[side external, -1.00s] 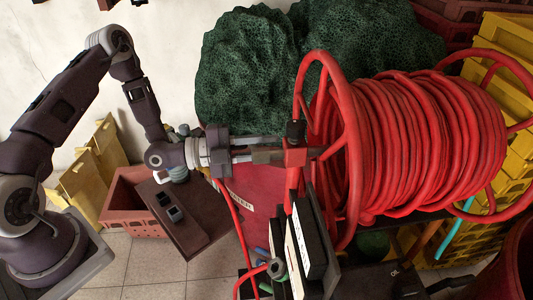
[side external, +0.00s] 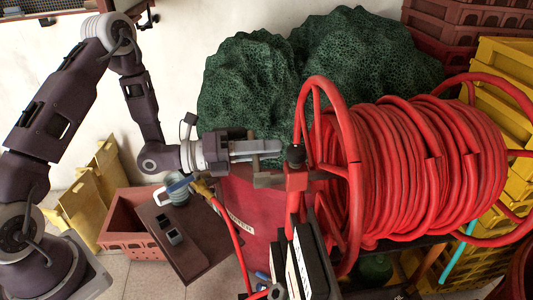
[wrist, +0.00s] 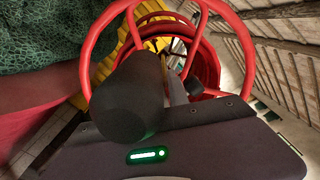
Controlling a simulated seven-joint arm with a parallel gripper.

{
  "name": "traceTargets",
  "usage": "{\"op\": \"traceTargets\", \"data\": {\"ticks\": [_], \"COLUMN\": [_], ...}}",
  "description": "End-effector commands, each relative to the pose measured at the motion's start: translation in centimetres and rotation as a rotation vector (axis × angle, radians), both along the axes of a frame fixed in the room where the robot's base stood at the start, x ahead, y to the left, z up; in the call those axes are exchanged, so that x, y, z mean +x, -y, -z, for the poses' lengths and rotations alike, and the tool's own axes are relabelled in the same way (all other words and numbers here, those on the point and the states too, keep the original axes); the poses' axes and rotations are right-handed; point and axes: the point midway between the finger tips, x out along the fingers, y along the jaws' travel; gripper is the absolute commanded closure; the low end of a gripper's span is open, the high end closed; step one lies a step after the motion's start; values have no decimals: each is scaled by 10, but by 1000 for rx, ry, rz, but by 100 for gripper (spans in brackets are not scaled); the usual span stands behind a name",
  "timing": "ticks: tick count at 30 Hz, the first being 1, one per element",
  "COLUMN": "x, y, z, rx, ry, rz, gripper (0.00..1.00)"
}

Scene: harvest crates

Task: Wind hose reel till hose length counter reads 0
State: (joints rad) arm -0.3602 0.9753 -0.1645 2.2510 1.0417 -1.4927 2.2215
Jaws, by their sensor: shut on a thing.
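The hose reel (side external: 358,190) has a red rim and spokes and carries many turns of red hose (side external: 410,170). A black grip (side external: 296,155) and a red block (side external: 297,179) sit at the reel's near side. My gripper (side external: 275,165) is at this grip and shut on it. In the wrist view the grip (wrist: 125,100) is a large dark cylinder in front of the red reel (wrist: 205,65). It hides much of the fingers. Black and white panels (side external: 300,268) stand below the reel; I cannot read any counter figure.
Green netting (side external: 350,60) is heaped behind the reel. Yellow crates (side external: 505,70) stack at the right. A terracotta crate (side external: 130,240) with a dark board (side external: 185,240) and a mug (side external: 176,190) stands below my forearm. Hose (side external: 232,235) hangs down below my gripper.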

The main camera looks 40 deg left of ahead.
Motion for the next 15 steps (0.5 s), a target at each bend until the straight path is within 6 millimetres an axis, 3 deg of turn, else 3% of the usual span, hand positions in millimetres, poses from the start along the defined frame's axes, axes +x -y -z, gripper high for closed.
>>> {"op": "traceTargets", "data": {"ticks": [15], "x": [-9], "y": [9], "z": [-15], "rx": [218], "ry": [213], "rz": [1], "gripper": [100]}}
